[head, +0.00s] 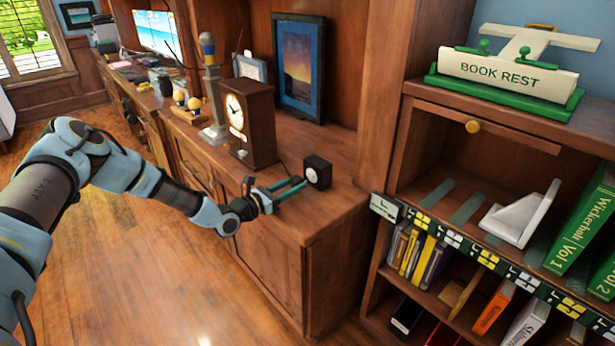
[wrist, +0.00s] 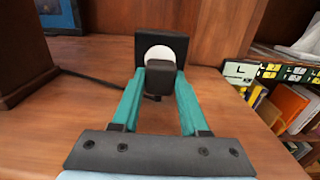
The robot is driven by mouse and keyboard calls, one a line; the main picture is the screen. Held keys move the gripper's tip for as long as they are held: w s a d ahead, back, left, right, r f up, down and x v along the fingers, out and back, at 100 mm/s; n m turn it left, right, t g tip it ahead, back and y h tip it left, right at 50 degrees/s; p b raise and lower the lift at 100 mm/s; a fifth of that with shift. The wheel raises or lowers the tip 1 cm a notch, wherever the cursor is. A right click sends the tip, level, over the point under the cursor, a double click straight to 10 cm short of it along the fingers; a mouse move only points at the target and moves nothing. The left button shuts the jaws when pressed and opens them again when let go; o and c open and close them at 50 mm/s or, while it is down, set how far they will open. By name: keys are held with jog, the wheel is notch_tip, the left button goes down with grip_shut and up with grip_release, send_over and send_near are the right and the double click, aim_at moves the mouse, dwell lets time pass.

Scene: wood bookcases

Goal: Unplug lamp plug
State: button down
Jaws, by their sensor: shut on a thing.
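A black box-shaped socket (head: 318,172) with a white round face stands on the wooden cabinet top near its right end. In the wrist view the socket (wrist: 178,48) faces me. The dark lamp plug (wrist: 161,72) is at its white face and appears to be in it. My gripper (head: 299,186) has teal fingers. In the wrist view my gripper (wrist: 160,84) is shut on the plug, one finger on each side. A black cord (wrist: 95,77) runs left across the top. A grey lamp-like stand (head: 214,95) with a yellow and blue bulb is further back.
A brown wooden clock (head: 248,123) stands left of the socket. A framed picture (head: 299,66) leans behind. A bookcase with a BOOK REST (head: 507,78), a white bookend (head: 515,215) and several books is on the right. The cabinet top (head: 322,212) in front of the socket is clear.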

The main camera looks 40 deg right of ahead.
jog(key=shift+a+p, duration=0.35)
jog(key=shift+a, duration=0.55)
